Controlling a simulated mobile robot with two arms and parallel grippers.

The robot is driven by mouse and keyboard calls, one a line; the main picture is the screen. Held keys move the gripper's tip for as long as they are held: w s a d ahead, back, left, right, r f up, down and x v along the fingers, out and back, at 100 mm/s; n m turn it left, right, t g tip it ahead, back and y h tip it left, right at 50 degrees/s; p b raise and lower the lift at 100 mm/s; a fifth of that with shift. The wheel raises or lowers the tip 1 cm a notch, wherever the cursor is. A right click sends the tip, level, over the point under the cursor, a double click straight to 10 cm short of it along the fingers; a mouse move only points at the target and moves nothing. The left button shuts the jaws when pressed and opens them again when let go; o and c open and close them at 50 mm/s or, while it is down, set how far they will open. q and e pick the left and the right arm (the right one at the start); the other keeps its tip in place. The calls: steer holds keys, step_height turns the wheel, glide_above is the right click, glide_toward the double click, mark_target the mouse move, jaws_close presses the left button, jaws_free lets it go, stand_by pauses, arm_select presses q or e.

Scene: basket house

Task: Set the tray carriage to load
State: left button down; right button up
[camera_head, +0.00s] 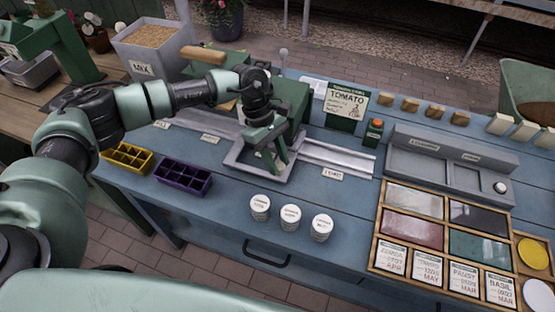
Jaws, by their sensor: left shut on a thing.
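The tray carriage (257,173) is a grey, open square frame on a pale metal rail (338,158) along the blue bench. It sits near the middle of the rail, left of the label that seems to read LOAD (333,173). My left gripper (276,160) reaches down over the carriage and is shut on it; the exact grip point is partly hidden by the fingers. Another label (210,138) lies left of the carriage, and one more (161,124) lies farther left; both are too small to read surely. My right gripper is not in view.
Yellow (128,157) and purple (183,178) cell trays lie left of the carriage. Three white pots (290,216) stand in front. A green machine (290,100) stands behind, with a TOMATO sign (345,104). The rail's right stretch is clear.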

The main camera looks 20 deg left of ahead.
arm_select(q)
steer(key=shift+d, duration=0.15)
steer(key=d+b, duration=0.3)
steer(key=d, duration=0.3)
steer(key=d+b, duration=0.4)
steer(key=d, duration=0.3)
steer(key=d+b, duration=0.3)
steer(key=d, duration=0.4)
steer(key=shift+s+d+b, duration=0.1)
steer(key=shift+s+b, duration=0.2)
steer(key=shift+d, duration=0.45)
steer(key=shift+r, duration=0.1)
steer(key=c, duration=1.1)
jaws_free()
steer(key=shift+d, duration=0.2)
